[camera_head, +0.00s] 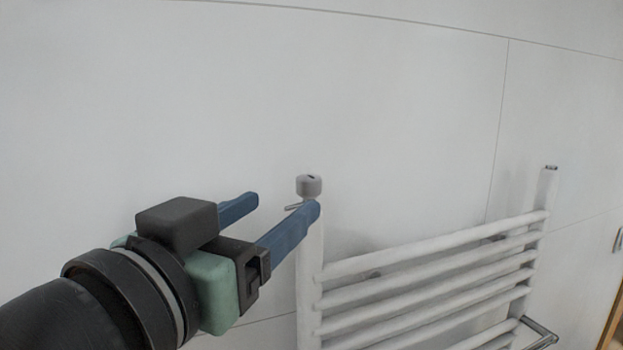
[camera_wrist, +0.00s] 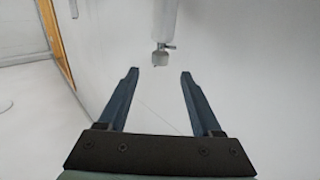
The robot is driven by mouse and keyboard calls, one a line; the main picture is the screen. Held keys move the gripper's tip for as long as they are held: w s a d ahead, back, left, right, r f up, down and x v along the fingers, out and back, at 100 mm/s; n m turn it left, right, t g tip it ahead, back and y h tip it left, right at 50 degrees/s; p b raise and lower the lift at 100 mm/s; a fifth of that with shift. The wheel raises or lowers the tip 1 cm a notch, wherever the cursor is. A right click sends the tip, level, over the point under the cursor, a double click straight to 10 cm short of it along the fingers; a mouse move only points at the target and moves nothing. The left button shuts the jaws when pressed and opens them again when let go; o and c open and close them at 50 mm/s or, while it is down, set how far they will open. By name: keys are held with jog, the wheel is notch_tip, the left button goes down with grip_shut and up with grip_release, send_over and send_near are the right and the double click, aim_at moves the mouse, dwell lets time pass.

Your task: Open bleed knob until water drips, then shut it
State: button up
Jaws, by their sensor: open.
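The bleed knob (camera_head: 309,186) is a small grey round cap on top of the left upright of a white towel radiator (camera_head: 420,255). A thin spout or pin sticks out to the left just below it. In the wrist view the knob (camera_wrist: 160,58) appears beyond the fingertips, roughly between them, with its pin to the right. My gripper (camera_head: 285,203) is open with two blue fingers and nothing between them. In the head view one fingertip overlaps the upright just below the knob; the wrist view (camera_wrist: 160,72) shows the fingers short of it. No water is visible.
The radiator's right upright (camera_head: 547,195) has a small dark-topped end. Several horizontal bars join the uprights. A metal rail (camera_head: 540,333) sticks out at the lower right. A white panelled wall (camera_head: 250,90) lies behind. Free space lies left of the knob.

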aim_at(304, 188)
jog(key=p+x, duration=0.2)
jog(key=x, duration=0.7)
jog(key=shift+p, duration=0.4)
jog(key=shift+w, duration=0.1)
grip_shut()
